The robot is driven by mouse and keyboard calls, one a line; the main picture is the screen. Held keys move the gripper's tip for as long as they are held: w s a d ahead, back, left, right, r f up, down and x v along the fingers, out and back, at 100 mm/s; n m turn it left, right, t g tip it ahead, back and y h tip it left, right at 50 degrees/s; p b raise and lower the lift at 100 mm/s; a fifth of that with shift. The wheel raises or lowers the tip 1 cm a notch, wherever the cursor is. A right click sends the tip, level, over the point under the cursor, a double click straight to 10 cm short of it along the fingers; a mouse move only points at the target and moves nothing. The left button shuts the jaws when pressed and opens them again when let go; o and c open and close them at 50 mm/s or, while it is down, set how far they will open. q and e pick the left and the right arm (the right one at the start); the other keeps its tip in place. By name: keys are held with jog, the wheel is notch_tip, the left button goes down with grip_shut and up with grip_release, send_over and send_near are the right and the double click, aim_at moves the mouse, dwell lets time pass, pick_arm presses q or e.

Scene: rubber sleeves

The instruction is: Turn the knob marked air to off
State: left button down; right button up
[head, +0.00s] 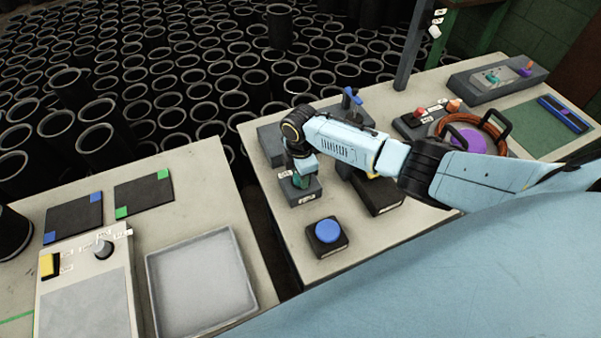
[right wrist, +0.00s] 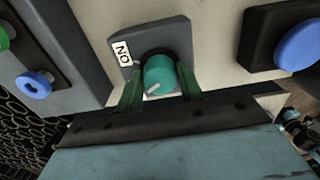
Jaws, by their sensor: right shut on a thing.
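A teal round knob (right wrist: 161,73) stands on a small grey box (head: 312,190) near the left of the right-hand table. In the right wrist view, a white label (right wrist: 123,53) reading ON, upside down, lies beside the knob, and the knob's white pointer line points down and left. My right gripper (right wrist: 158,84) has its two green fingers on either side of the knob and is shut on it. In the head view, my right gripper (head: 300,180) hides most of the knob. I cannot read the word air anywhere. My left gripper is not in view.
A blue button (head: 327,231) on a black box stands in front of the grey box. A panel with a grey knob (head: 103,248) and an empty grey tray (head: 196,280) are on the left table. A gap separates the tables. Black sleeves fill the floor behind.

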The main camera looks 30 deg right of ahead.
dwell(0.3)
jog(key=o, duration=1)
jog(key=shift+r, duration=0.1)
notch_tip(320, 180, up, 13)
jog(key=shift+r+p, duration=0.1)
jog(key=shift+p, duration=0.25)
